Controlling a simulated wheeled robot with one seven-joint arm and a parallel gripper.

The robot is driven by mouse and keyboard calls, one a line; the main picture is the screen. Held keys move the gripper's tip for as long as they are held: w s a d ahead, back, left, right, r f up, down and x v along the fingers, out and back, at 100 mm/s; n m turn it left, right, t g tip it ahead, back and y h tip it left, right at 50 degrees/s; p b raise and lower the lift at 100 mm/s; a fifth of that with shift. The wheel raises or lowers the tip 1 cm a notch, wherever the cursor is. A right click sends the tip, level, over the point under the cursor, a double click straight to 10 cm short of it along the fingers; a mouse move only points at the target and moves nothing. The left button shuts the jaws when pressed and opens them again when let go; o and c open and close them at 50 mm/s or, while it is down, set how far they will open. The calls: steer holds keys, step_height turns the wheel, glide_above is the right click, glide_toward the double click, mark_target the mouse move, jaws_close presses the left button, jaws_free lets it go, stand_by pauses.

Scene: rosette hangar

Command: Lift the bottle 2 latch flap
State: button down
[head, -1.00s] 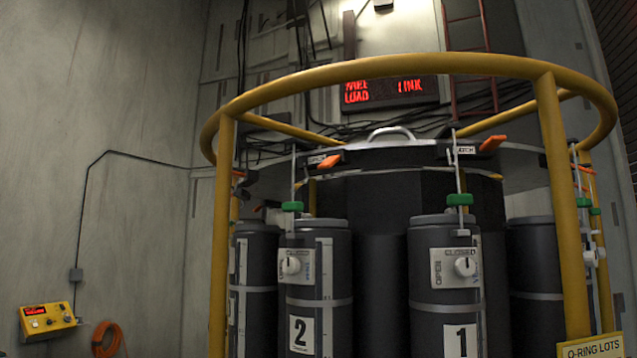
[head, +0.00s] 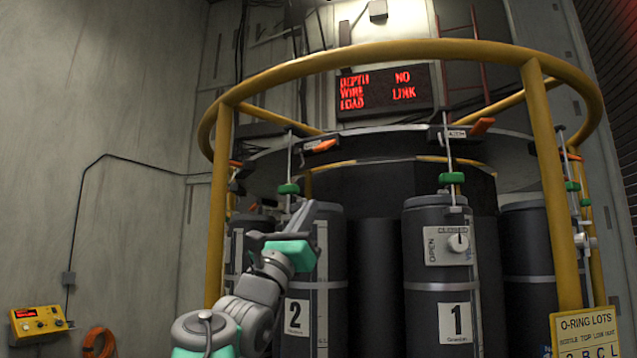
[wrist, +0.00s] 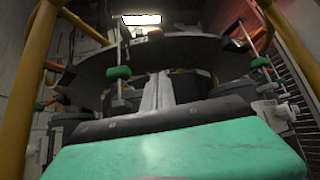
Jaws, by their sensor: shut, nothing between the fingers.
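Bottle 2 (head: 297,335) is a dark grey cylinder with a white "2" label, hanging in the yellow ring frame. Its orange latch flap (head: 322,146) sits above it on the dark rim, right of a thin rod with a green knob (head: 289,188). What looks like the same flap shows in the wrist view (wrist: 155,34). My gripper (head: 305,211) is shut and empty, in front of bottle 2's upper part, below the flap and apart from it in the picture. In the wrist view its fingers (wrist: 158,91) point toward the rim. My arm hides bottle 2's valve knob.
The yellow frame's top ring (head: 390,50) and posts (head: 548,170) surround the bottles. A red-lettered display (head: 385,91) hangs behind. A yellow control box (head: 38,319) is at lower left.

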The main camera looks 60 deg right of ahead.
mark_target(325, 146)
steer(key=shift+r, duration=0.1)
steer(key=d+r+p, duration=0.4)
steer(key=r+p, duration=0.5)
steer(key=r, duration=0.1)
steer(key=shift+s+r, duration=0.2)
steer(key=shift+r, duration=0.1)
steer(key=shift+d, duration=0.1)
steer(key=shift+r, duration=0.1)
